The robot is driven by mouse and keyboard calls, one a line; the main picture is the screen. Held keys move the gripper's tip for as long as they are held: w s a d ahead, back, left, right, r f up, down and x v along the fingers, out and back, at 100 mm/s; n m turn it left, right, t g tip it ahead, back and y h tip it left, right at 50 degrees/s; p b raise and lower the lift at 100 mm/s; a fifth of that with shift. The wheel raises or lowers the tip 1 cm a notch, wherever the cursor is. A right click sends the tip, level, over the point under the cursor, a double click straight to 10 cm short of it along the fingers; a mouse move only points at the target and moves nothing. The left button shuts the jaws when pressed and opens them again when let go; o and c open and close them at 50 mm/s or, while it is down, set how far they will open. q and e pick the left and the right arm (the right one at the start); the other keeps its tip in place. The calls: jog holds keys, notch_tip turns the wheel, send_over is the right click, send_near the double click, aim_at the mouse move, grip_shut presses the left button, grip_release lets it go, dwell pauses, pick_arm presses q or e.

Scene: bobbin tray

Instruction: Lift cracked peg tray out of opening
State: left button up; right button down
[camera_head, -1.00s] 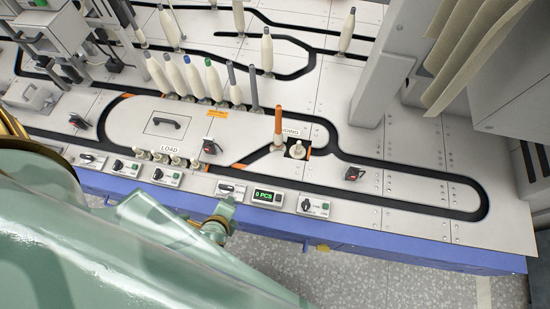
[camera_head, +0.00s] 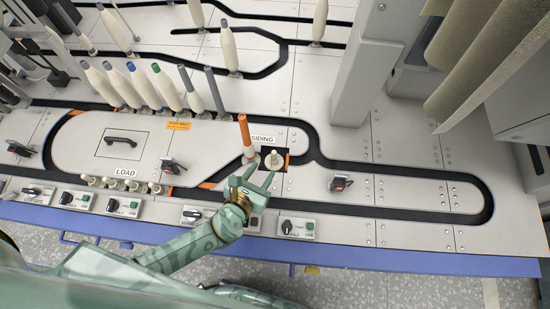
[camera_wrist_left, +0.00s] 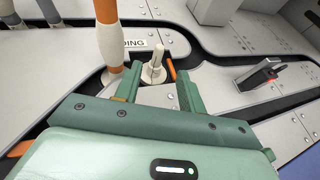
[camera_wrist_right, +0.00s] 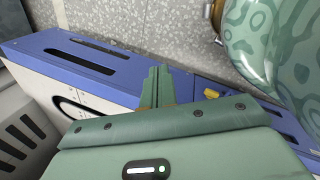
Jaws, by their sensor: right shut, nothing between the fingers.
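A short white peg tray (camera_head: 274,161) stands upright in a dark square opening beside the SIDING label. In the left wrist view its peg (camera_wrist_left: 154,66) rises just beyond the fingertips, and its base is partly hidden. I cannot make out a crack. My left gripper (camera_head: 257,178) is open and empty, its two fingers pointing at the peg tray from the near side. In its wrist view the open fingers (camera_wrist_left: 158,84) are spread to either side of the peg's line. My right gripper (camera_wrist_right: 158,72) is shut and empty, away over the table's blue edge and the floor.
An orange-topped bobbin (camera_head: 246,138) stands close left of the opening. A SIDING label (camera_head: 262,139) lies behind. A red-and-black switch (camera_head: 340,184) is to the right, another (camera_head: 172,167) to the left. Tall bobbins (camera_head: 190,90) stand behind left.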

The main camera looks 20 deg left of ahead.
aim_at(273, 157)
pick_arm(q)
jog(key=b+x, duration=0.1)
jog(key=x, duration=0.4)
jog(key=shift+s+a+f, duration=0.1)
jog(key=shift+f, duration=0.05)
jog(key=shift+w+f+b, duration=0.2)
jog(key=shift+w+b, duration=0.1)
jog(key=shift+b, duration=0.25)
jog(key=b+x, duration=0.1)
jog(key=x, duration=0.1)
jog(key=b+x, duration=0.1)
jog(key=x, duration=0.1)
jog(key=shift+s+f, duration=0.15)
jog(key=shift+f, duration=0.1)
jog(key=shift+w, duration=0.3)
jog(key=shift+r, duration=0.2)
pick_arm(e)
jog(key=w+a+r+m+t+y, duration=0.1)
jog(key=w+a+r+t+y, duration=0.1)
jog(key=w+a, duration=0.4)
jog(key=shift+w+a+t+y, duration=0.2)
jog(key=shift+w+t+y, duration=0.1)
jog(key=shift+t, duration=0.3)
pick_arm(q)
grip_shut()
pick_arm(e)
jog(key=shift+r, duration=0.1)
